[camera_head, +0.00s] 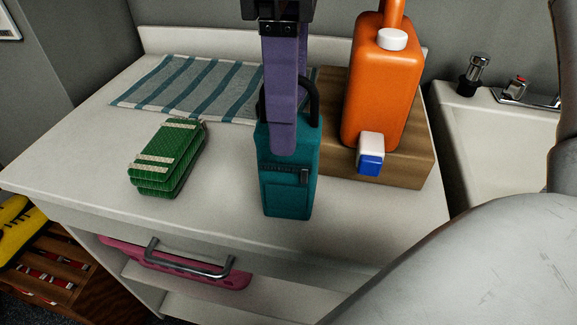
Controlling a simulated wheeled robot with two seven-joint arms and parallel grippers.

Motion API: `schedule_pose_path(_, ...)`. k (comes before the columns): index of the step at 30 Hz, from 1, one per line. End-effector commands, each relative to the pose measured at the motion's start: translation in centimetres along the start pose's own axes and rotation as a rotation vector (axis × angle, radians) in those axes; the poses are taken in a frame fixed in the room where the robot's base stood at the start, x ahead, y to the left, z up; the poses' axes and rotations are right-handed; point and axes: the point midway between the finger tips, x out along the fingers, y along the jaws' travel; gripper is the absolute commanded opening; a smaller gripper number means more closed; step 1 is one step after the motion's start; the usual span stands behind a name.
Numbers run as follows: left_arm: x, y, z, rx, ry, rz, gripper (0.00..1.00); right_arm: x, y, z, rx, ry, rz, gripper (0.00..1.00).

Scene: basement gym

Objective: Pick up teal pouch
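The teal pouch (288,192) stands upright on the white counter in the middle of the view. One finger overlaps the pouch's upper front and the middle of the handle. The other finger is mostly hidden behind it, so I cannot tell whether they grip the pouch. My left gripper is not in view.
On the counter (75,170) lie a green folded stack with pale straps (168,157) and a striped towel (190,85). Close right, an orange jug (382,90) stands on a wooden block (415,165). A sink (510,135) is further right.

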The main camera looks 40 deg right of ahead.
Motion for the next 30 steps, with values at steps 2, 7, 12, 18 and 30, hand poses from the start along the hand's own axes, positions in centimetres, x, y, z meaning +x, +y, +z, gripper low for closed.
schedule_pose_path(2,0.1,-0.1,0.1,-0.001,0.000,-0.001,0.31,1.3,-0.1,-0.1,0.000,0.002,-0.001,0.65)
schedule_pose_path(7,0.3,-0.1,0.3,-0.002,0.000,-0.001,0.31,3.7,-0.1,0.0,0.001,0.000,0.000,0.65)
schedule_pose_path(12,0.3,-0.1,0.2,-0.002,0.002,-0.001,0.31,4.4,-0.1,0.0,0.002,-0.001,0.000,0.65)
schedule_pose_path(18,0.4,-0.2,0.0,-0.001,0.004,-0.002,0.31,4.3,-0.1,0.0,0.002,-0.001,0.001,0.56)
schedule_pose_path(30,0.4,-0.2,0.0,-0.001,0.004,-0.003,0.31,4.3,-0.1,0.0,0.002,-0.002,0.000,0.03)
